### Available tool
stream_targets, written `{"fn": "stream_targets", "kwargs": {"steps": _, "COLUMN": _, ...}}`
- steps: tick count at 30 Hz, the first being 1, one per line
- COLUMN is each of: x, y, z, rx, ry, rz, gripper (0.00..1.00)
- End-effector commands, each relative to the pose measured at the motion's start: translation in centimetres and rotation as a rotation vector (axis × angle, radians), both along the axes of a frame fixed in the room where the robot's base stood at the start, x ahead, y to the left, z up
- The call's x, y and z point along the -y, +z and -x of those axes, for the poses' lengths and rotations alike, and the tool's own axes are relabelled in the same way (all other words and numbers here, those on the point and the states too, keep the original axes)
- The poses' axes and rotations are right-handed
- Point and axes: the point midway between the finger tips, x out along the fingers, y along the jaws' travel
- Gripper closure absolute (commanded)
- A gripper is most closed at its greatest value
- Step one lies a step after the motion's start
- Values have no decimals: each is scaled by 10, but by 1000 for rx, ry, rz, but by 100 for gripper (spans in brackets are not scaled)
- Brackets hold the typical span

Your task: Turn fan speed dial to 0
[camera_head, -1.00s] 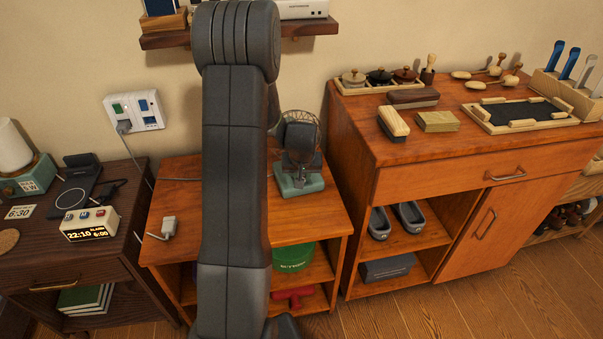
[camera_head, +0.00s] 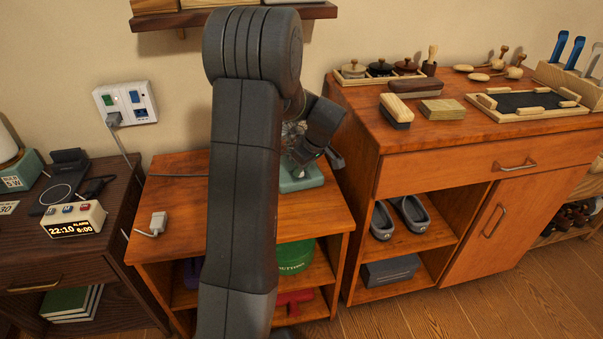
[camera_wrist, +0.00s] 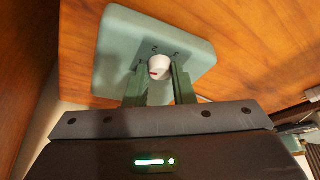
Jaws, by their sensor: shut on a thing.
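The fan's pale green base (camera_wrist: 120,45) fills the upper middle of the wrist view. Its white speed dial (camera_wrist: 159,62) has a red mark, pointing toward the lower left in that view. Small dark figures stand around the dial, too small to read surely. My gripper (camera_wrist: 158,74) is shut on the dial, one dark green finger on each side. In the head view, the fan base (camera_head: 303,180) stands on the low wooden shelf unit. My arm and gripper (camera_head: 312,158) hide most of the fan's head and the dial there.
The fan stands on the low shelf unit's top (camera_head: 185,200), with a white plug (camera_head: 156,222) lying at its left. A taller cabinet (camera_head: 430,150) with brushes stands close on the right. A wall shelf (camera_head: 232,17) is above, and a dark nightstand with a clock (camera_head: 75,220) is left.

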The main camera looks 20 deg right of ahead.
Motion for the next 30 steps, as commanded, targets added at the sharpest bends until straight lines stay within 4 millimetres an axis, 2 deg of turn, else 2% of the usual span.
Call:
{"fn": "stream_targets", "kwargs": {"steps": 12, "x": 2, "y": 0, "z": -1, "rx": 0, "ry": 193, "rz": 2, "gripper": 100}}
{"fn": "stream_targets", "kwargs": {"steps": 29, "x": 3, "y": 0, "z": -1, "rx": -1, "ry": 221, "rz": 3, "gripper": 100}}
{"fn": "stream_targets", "kwargs": {"steps": 30, "x": 3, "y": 0, "z": -1, "rx": -1, "ry": 221, "rz": 3, "gripper": 72}}
